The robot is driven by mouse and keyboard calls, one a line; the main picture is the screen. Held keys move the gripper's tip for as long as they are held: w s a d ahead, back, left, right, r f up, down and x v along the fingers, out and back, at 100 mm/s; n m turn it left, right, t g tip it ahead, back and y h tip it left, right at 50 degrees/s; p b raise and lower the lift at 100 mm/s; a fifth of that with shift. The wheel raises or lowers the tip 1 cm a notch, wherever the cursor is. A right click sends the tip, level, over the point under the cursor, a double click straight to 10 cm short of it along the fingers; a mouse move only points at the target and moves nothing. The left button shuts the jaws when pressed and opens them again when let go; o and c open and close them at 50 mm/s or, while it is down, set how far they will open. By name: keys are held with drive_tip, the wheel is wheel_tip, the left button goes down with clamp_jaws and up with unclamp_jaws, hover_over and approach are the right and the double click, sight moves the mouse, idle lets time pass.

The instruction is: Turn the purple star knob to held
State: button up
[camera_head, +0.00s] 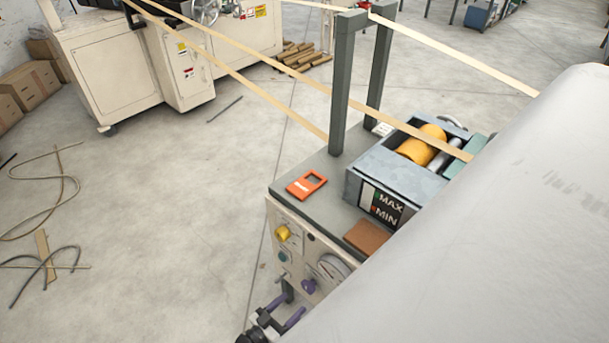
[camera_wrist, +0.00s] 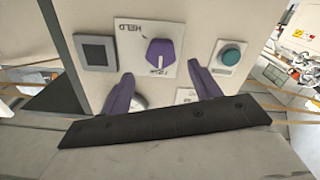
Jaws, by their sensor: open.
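The purple star knob (camera_wrist: 159,52) sits on a white plate on the machine's panel in the wrist view. The word HELD is printed upside down at the plate's upper left, with another label just below the knob. In the head view my gripper (camera_head: 292,304) is at the panel's lower edge.
A teal button (camera_wrist: 230,57) is right of the knob and a dark square (camera_wrist: 97,52) left of it. The head view shows a yellow knob (camera_head: 283,232) and a round dial (camera_head: 333,268) on the panel.

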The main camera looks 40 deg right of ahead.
drive_tip(key=d, duration=0.7)
drive_tip(key=shift+w, duration=0.4)
drive_tip(key=shift+d, duration=0.1)
drive_tip(key=c, duration=1)
drive_tip(key=shift+o, duration=0.2)
